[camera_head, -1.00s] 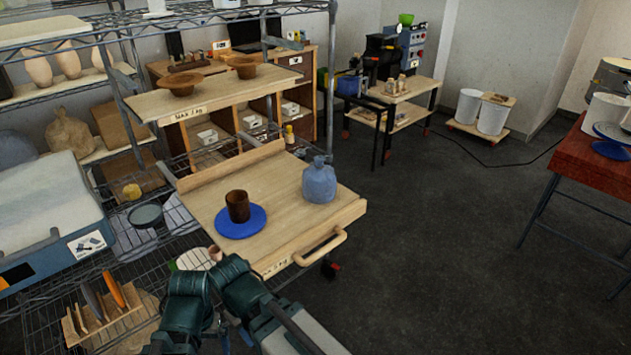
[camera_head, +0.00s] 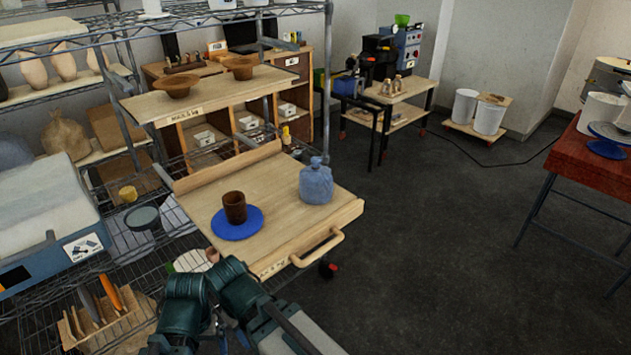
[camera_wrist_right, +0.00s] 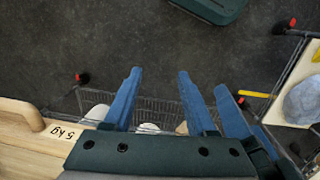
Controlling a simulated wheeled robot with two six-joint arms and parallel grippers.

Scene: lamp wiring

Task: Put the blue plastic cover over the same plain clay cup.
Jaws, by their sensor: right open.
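A plain brown clay cup (camera_head: 234,207) stands upright on a round blue disc (camera_head: 237,230) on the wooden pull-out board (camera_head: 275,238). The blue plastic cover (camera_head: 316,183), bag-shaped with a gathered top, stands on the same board to the right of the cup, apart from it. Whether anything is inside the cover is hidden. My right gripper (camera_wrist_right: 160,85) shows in the right wrist view with blue fingers apart and nothing between them, above the floor and a wire shelf. In the head view my teal arm links show at the bottom, short of the board; no gripper fingertips show there.
The board has a handle (camera_head: 319,247) at its front and a raised shelf (camera_head: 205,92) with two brown bowls behind it. A wire rack (camera_head: 328,80) stands at the left, with upright orange and dark pieces low down. The floor (camera_head: 430,260) to the right is open.

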